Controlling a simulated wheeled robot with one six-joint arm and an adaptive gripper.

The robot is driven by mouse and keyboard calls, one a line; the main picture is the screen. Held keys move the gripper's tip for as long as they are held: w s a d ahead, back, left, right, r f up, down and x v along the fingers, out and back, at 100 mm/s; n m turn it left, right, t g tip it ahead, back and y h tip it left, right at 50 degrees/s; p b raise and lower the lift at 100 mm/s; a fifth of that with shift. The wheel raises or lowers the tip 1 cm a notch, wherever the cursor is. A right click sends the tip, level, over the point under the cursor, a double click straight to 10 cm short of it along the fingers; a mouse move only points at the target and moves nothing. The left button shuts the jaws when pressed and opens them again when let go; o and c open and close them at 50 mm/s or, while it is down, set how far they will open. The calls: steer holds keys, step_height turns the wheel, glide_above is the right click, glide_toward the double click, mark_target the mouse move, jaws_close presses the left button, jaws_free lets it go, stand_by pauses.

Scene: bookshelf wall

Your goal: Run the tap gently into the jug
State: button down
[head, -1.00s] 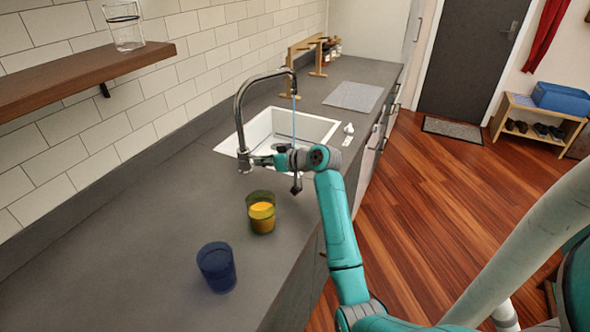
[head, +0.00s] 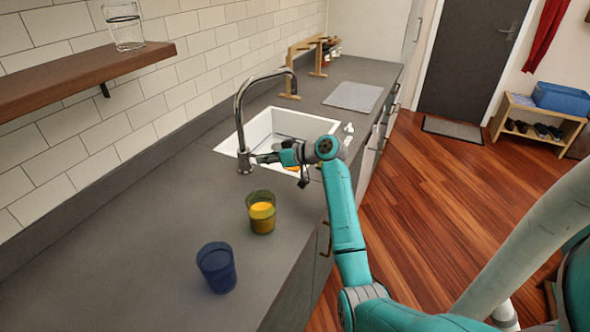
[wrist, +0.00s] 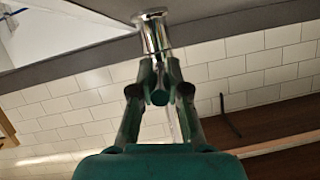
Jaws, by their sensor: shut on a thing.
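The chrome tap (head: 239,115) stands at the left corner of the white sink (head: 257,131), its spout arching over the basin. No water stream shows under the spout now. My gripper (head: 270,158) is at the tap's base, shut on the tap's lever. In the wrist view my gripper (wrist: 160,72) closes just below the chrome tap body (wrist: 154,35); the lever is mostly hidden between the fingers. I cannot make out a jug for certain; a clear glass vessel (head: 124,28) stands on the wall shelf. My arm hides part of the basin, where a small orange patch (head: 294,168) shows.
A green glass with orange contents (head: 261,213) and a dark blue cup (head: 217,268) stand on the counter in front of the tap. A grey mat (head: 353,96) and a wooden rack (head: 308,60) are beyond the sink. The counter's left side is clear.

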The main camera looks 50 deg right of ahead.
steer(key=shift+d+n+y, duration=0.25)
steer(key=shift+n+y, duration=0.05)
steer(key=shift+d+r, duration=0.1)
steer(key=shift+d, duration=0.1)
steer(key=c, duration=1)
jaws_free()
steer(key=shift+w+d, duration=0.1)
steer(key=shift+o, duration=0.2)
step_height(320, 180, up, 3)
steer(key=shift+f, duration=0.1)
